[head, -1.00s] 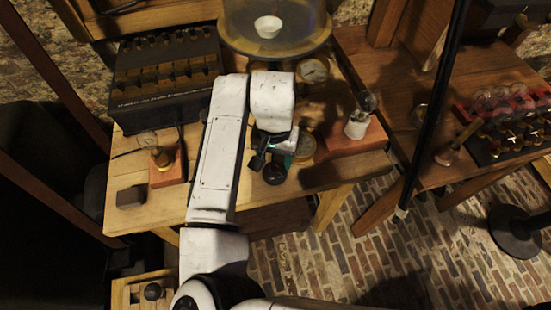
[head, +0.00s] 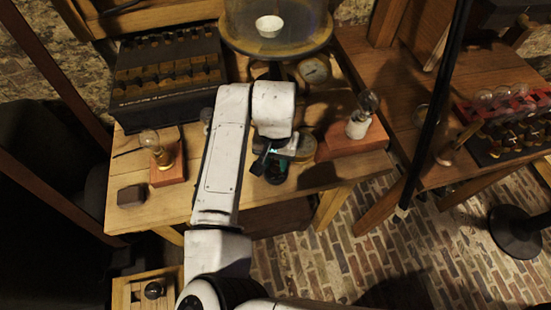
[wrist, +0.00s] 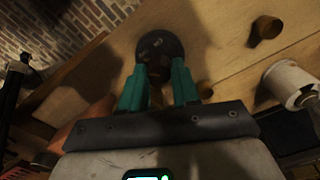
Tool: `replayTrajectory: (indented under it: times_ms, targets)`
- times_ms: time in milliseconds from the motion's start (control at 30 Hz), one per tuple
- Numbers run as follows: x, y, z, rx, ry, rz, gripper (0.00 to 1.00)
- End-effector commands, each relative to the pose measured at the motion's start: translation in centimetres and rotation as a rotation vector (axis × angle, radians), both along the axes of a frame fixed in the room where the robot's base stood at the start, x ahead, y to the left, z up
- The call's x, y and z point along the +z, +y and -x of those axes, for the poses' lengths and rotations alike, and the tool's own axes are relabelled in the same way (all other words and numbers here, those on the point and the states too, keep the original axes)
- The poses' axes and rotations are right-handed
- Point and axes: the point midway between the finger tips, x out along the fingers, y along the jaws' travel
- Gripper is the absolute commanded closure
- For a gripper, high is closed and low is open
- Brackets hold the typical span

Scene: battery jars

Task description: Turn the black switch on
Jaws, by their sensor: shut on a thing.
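The black switch (wrist: 160,45) is a round dark disc with small brass-coloured parts, on the wooden table near its front edge. It shows in the head view as a dark round shape (head: 276,176) under my gripper (head: 268,163). In the wrist view, my gripper's green fingers (wrist: 158,88) straddle a narrow brownish piece at the near side of the disc. The fingers are shut on this piece, which looks like the switch's lever. The fingers hide part of it, and its exact position is hard to see.
A bulb on a red-brown base (head: 167,172) stands to the left, beside a small dark block (head: 131,196). Another bulb base (head: 355,138) stands to the right. Behind are a black battery case (head: 166,80) and a glass bell jar stand (head: 275,45). A dark pole (head: 432,120) rises at the right.

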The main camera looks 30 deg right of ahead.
Motion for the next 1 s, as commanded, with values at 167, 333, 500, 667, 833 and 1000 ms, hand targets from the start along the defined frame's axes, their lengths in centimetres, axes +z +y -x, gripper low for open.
replayTrajectory:
  times_ms: [167,333,500,667,833,1000]
  targets:
    - [0.02,0.00,-0.01,0.000,0.000,0.000,1.00]
    - [0.02,0.00,-0.01,-0.014,0.000,0.000,1.00]
    - [0.00,-0.02,-0.02,-0.072,-0.001,0.001,1.00]
    - [-0.02,-0.05,-0.04,-0.175,-0.001,0.002,1.00]
    - [-0.04,-0.03,-0.06,-0.325,-0.002,0.001,1.00]
    - [-0.07,-0.01,-0.06,-0.488,-0.002,0.000,1.00]
